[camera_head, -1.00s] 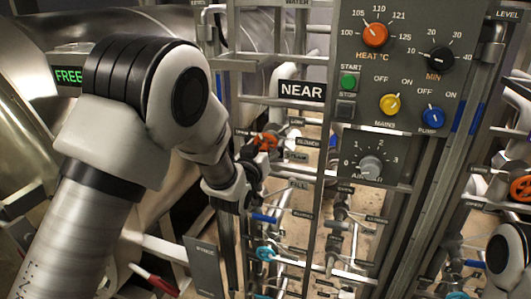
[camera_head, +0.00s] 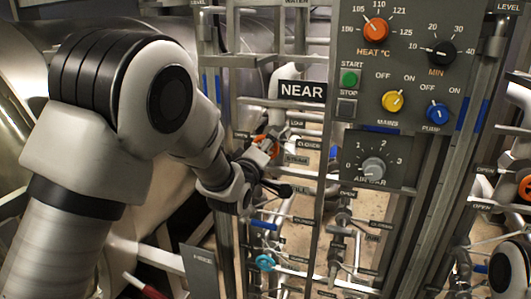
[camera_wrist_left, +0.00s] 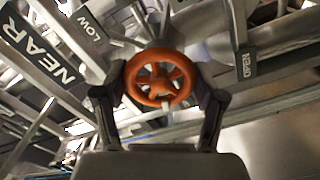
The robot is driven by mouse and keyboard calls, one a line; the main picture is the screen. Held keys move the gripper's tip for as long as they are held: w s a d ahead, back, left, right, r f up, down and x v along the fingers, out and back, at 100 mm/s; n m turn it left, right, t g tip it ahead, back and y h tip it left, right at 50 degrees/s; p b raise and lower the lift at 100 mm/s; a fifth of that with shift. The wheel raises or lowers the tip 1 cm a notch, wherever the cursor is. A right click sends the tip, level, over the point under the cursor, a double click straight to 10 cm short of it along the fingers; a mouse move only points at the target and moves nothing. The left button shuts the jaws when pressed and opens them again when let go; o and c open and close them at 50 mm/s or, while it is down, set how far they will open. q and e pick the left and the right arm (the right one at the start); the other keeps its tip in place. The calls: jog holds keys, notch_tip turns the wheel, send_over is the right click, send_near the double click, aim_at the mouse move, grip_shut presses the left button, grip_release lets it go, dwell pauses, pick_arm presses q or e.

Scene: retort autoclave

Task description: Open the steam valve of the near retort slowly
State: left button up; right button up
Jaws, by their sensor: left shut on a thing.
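The orange handwheel (camera_wrist_left: 158,80) of the near retort's steam valve fills the middle of the left wrist view. My left gripper (camera_wrist_left: 160,92) has a finger on each side of it, closed on the rim. An OPEN label (camera_wrist_left: 247,65) shows right of the wheel in the wrist view. My right gripper is not seen; only part of my right arm shows at the lower right.
The NEAR sign (camera_head: 302,91) and the control panel (camera_head: 408,72) with its knobs stand right of the wheel. Metal rails and posts surround the valve closely. A blue-green handwheel (camera_head: 265,262) sits lower down. Another orange wheel (camera_head: 526,187) is at the right edge.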

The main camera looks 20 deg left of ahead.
pick_arm(q)
jog(key=shift+r+n+b, duration=0.1)
jog(key=shift+n+b, duration=0.25)
jog(key=shift+n, duration=0.95)
jog(key=o, duration=1.1)
jog(key=shift+o, duration=0.2)
jog(key=s, duration=1.2)
jog(key=shift+a, duration=0.2)
